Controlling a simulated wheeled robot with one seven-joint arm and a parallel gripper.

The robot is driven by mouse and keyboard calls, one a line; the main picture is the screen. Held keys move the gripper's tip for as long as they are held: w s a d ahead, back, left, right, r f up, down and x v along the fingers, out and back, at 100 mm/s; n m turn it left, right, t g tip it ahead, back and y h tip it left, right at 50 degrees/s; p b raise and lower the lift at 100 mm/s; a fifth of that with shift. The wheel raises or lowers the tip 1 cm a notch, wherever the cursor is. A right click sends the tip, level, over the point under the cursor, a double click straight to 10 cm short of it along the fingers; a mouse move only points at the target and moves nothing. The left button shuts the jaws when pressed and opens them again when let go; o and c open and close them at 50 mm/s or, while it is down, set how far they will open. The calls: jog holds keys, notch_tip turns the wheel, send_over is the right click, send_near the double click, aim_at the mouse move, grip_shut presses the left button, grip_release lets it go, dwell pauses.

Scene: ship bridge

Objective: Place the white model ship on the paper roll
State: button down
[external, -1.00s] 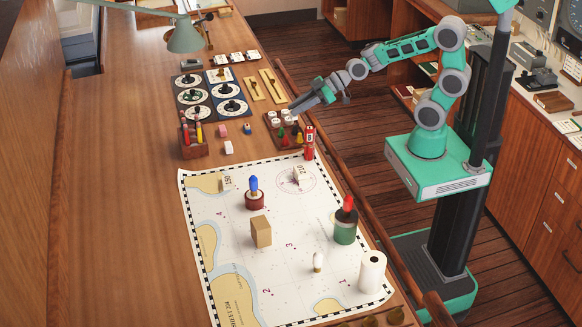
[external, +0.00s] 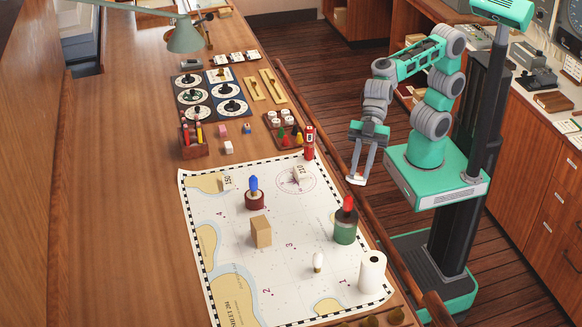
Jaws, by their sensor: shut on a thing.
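My gripper (external: 358,174) points down and hangs beyond the right edge of the chart table, over the floor. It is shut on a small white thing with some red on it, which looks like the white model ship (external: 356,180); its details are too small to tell. The paper roll (external: 372,273) stands upright at the lower right corner of the chart, with a dark hole in its top. The gripper is above and behind the roll in the picture, well apart from it.
On the chart (external: 225,255) stand a green pot with a red top (external: 345,225), a brown box (external: 261,232), a small white bulb-like thing (external: 318,263) and a dark red pot with a blue top (external: 254,195). A red canister (external: 309,145) stands near the chart's far edge.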

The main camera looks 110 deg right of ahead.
jog(key=s+a+r+n+g+y, duration=0.1)
jog(key=s+a+r+n+g, duration=0.1)
jog(key=s+a, duration=0.65)
jog(key=p, duration=0.4)
send_over(377, 256)
jog(key=f, duration=0.9)
jog(key=shift+s+d, duration=0.15)
jog(key=shift+s, duration=0.05)
jog(key=f, duration=0.1)
jog(key=f+p, duration=0.1)
jog(key=f, duration=0.1)
jog(key=shift+w+a+f, duration=0.15)
jog(key=shift+a+f, duration=0.05)
jog(key=shift+f, duration=0.3)
jog(key=c, duration=1.2)
grip_release()
jog(key=shift+n, duration=0.3)
jog(key=shift+c, duration=0.2)
jog(key=shift+r, duration=0.15)
